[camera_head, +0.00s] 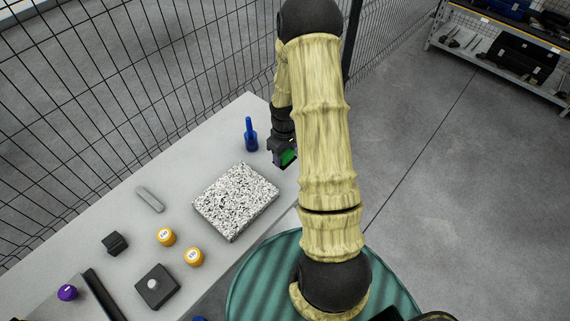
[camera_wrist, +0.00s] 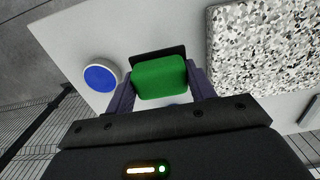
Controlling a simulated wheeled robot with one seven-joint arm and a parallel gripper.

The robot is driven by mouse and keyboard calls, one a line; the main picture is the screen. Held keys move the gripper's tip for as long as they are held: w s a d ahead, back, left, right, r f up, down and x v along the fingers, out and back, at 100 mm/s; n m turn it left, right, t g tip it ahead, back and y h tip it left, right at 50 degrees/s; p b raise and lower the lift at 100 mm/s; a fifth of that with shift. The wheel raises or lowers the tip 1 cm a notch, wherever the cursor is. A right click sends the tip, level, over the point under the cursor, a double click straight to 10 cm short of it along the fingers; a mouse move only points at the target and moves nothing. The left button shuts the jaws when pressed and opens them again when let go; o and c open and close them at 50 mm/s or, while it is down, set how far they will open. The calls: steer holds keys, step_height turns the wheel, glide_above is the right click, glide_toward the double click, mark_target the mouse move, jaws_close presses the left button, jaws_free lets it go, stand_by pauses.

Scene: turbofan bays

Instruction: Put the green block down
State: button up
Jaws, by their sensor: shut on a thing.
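My gripper (camera_head: 283,153) is at the far right end of the pale table, beside the speckled slab. It is shut on the green block (camera_head: 289,156), which is mostly hidden by my arm and fingers in the head view. In the wrist view, the green block (camera_wrist: 160,77) sits between the two fingers of my gripper (camera_wrist: 160,85). A dark piece shows just beyond the block's far edge. The table surface (camera_wrist: 165,30) lies beneath; I cannot tell whether the block touches it.
A speckled slab (camera_head: 236,201) lies left of my gripper, and a blue bottle-shaped thing (camera_head: 250,134) stands just behind it. Yellow-topped pieces (camera_head: 166,237), a grey bar (camera_head: 150,199), and dark blocks (camera_head: 115,243) lie farther left. A wire fence (camera_head: 110,90) runs along the back.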

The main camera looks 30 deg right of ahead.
mark_target(285, 171)
steer(key=shift+f, duration=1.05)
steer(key=shift+f+p, duration=0.85)
steer(key=shift+f, duration=1.25)
steer(key=shift+w+f, duration=0.1)
steer(key=o, duration=1)
steer(key=shift+c, duration=0.2)
